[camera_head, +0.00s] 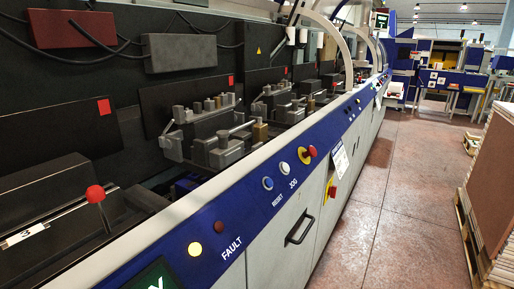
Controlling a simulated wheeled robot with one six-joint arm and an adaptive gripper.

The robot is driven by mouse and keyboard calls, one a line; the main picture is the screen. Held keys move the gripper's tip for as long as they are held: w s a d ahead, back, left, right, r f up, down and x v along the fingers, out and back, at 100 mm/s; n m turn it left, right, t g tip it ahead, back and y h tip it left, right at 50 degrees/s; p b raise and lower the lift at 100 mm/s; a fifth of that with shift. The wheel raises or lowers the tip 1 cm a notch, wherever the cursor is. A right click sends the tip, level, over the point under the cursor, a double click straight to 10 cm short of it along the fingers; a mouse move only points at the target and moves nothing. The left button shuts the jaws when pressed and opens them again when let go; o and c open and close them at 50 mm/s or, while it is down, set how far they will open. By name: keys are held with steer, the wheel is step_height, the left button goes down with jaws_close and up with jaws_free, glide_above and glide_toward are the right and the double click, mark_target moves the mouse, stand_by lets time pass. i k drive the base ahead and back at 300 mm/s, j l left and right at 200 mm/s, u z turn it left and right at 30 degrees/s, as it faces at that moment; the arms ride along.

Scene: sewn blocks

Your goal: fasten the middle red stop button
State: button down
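Several red, button-like parts show, and I cannot tell for certain which one is the middle stop button. A red mushroom button (312,151) on a yellow base (303,156) stands out from the blue panel (235,210) of the long machine, right of centre. A small red button or lamp (219,227) is nearer, above the word FAULT. A red and yellow switch (331,190) is lower, on the light front. I cannot see how any of them is fixed. My gripper is not in view.
A yellow button (195,249), a blue button (268,183) and a white button (284,167) share the panel. A black handle (300,228) sticks out below. A red-knobbed lever (95,193) stands at left. Stacked boards on a pallet (490,215) stand right; the floor (405,200) between is clear.

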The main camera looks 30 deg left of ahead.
mark_target(311, 152)
steer(key=u, duration=1.1)
